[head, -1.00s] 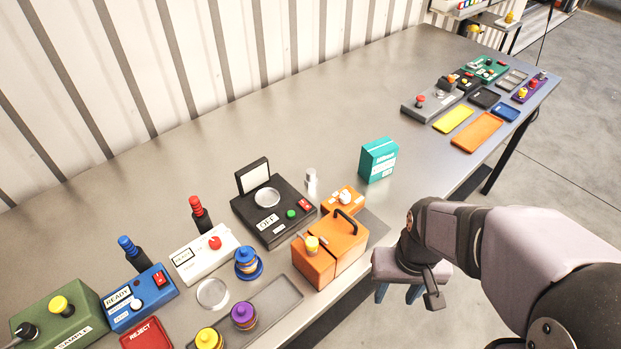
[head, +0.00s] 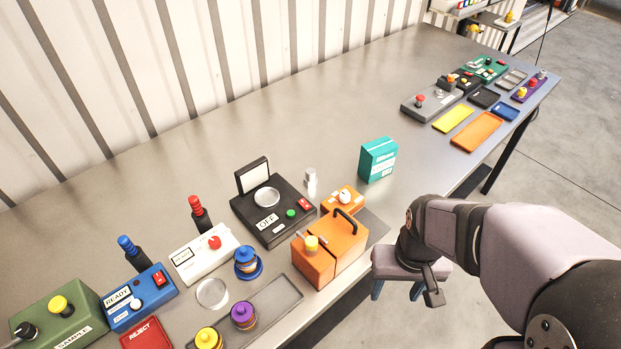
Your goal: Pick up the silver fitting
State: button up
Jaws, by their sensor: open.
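The silver fitting (head: 311,179) is a small upright cylinder on the grey bench. It stands just right of the black device marked OFF and behind the small orange box. My gripper (head: 396,292) is at the lower right, beyond the bench's front edge, with its two fingers pointing down and apart. It is open, with nothing seen between the fingers. The fitting is up and to the left of it in the picture, well apart from it.
The black OFF device (head: 271,217), an orange case with a handle (head: 331,250) and a small orange box (head: 342,200) crowd the fitting. A teal box (head: 378,159) stands to its right. The bench (head: 270,125) behind is clear. Trays (head: 477,132) lie farther right.

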jog(key=w+a+r+n+t+h+b, duration=0.1)
jog(key=w+a+r+n+t+b, duration=0.15)
jog(key=w, duration=1.15)
jog(key=w+a+r+n+t+h+b, duration=0.1)
jog(key=w+r+n+t+b, duration=0.2)
jog(key=w, duration=1)
jog(key=m+g+y+p, duration=0.1)
jog(key=m+y+p, duration=0.1)
jog(key=y+p, duration=0.1)
send_over(311, 172)
jog(key=s+d, duration=0.1)
jog(key=s, duration=0.1)
jog(key=f, duration=0.6)
jog(key=shift+s, duration=0.2)
jog(key=shift+a+f+g, duration=0.15)
jog(key=shift+a+g, duration=0.1)
jog(key=shift+a, duration=0.05)
jog(key=shift+p+x, duration=1.85)
jog(key=shift+x, duration=1.75)
jog(key=shift+w, duration=0.15)
jog(key=c, duration=1.2)
